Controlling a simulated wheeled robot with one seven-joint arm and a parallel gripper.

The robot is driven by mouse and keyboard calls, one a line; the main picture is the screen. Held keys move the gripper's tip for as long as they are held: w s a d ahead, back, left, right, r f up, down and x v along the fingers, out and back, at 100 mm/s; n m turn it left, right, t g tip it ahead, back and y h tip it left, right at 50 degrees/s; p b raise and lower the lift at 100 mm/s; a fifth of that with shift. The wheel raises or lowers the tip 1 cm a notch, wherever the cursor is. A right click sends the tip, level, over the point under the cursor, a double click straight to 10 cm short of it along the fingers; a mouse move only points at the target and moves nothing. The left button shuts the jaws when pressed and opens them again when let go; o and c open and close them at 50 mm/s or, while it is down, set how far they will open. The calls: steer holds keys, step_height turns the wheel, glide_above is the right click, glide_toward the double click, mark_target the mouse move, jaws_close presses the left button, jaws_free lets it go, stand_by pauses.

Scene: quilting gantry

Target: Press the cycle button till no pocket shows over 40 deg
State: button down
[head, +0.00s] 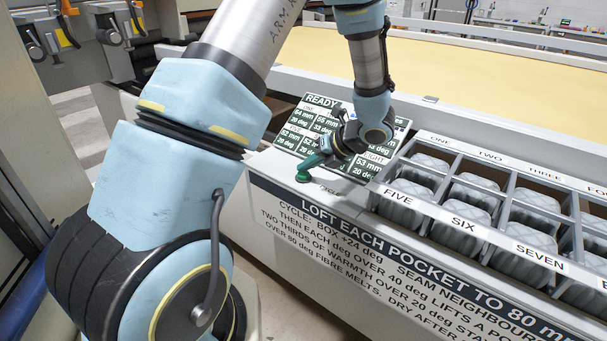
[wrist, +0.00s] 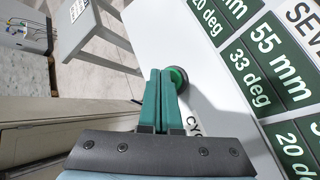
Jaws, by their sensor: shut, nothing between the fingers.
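The round green cycle button (wrist: 181,79) with a dark rim sits on the pale panel; in the head view it shows as a green knob (head: 303,176) below the display. My gripper (wrist: 160,73) is shut and empty, its teal fingertips beside or over the button; I cannot tell whether they touch. My gripper also shows in the head view (head: 311,161). The display (head: 303,117) reads READY. Legible cells include 64 mm 20 deg, 55 mm 33 deg, 52 mm 20 deg and, under EIGHT, 53 mm 20 deg. My wrist hides several middle cells; one upper-right reading is partly covered.
A grey box (head: 479,218) of quilted pockets, labelled ONE onward, stands right of the display. A long cream bed (head: 440,75) lies behind. A grey stand (wrist: 100,35) shows in the wrist view beyond the panel edge.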

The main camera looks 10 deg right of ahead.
mark_target(307, 175)
steer(key=shift+f+b, duration=0.35)
steer(key=shift+f, duration=0.1)
steer(key=shift+r, duration=0.1)
stand_by(0.5)
steer(key=shift+r+p, duration=0.65)
steer(key=shift+r, duration=0.35)
steer(key=shift+r+p, duration=1.75)
steer(key=shift+r, duration=0.7)
